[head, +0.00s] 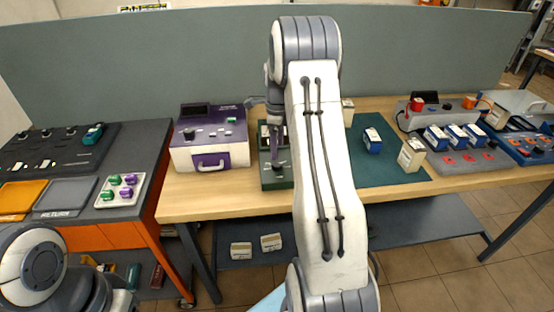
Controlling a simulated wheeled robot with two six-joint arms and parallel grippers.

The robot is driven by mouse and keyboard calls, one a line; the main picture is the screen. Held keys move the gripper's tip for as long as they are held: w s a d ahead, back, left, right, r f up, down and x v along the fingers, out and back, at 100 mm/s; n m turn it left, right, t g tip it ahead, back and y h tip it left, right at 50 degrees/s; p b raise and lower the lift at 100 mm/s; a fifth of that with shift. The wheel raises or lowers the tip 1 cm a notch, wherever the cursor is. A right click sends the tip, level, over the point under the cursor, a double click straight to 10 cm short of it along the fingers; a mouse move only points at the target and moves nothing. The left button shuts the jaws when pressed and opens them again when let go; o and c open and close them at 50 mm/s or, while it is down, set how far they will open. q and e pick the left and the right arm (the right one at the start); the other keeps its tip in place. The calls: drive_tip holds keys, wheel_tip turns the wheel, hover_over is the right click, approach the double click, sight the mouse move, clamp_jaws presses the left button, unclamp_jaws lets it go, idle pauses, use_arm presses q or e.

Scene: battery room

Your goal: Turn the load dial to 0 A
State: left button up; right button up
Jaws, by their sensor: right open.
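A dark green box (277,182) stands on the wooden bench near the middle. A dark knob (279,167) shows on its top near the front; I take it as the load dial. Its markings and pointer are too small to read. My right gripper (278,152) points down over the green box, just above or around this knob; I cannot tell whether it touches. Its jaws are open. My right arm hides the right part of the box. My left arm shows at the lower left, but its gripper is out of the picture.
A purple and white box (209,155) stands close left of the green box. A blue and white battery (372,140) is on the dark green mat (385,172), with a cream battery (411,155) at its right edge. A grey partition (180,60) stands behind the bench.

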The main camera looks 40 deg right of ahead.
sight(277, 163)
wheel_tip(277, 163, down, 6)
drive_tip(key=shift+a+f+p, duration=0.1)
drive_tip(key=shift+f+p, duration=0.15)
drive_tip(key=shift+p, duration=0.15)
drive_tip(key=shift+c, duration=0.4)
clamp_jaws()
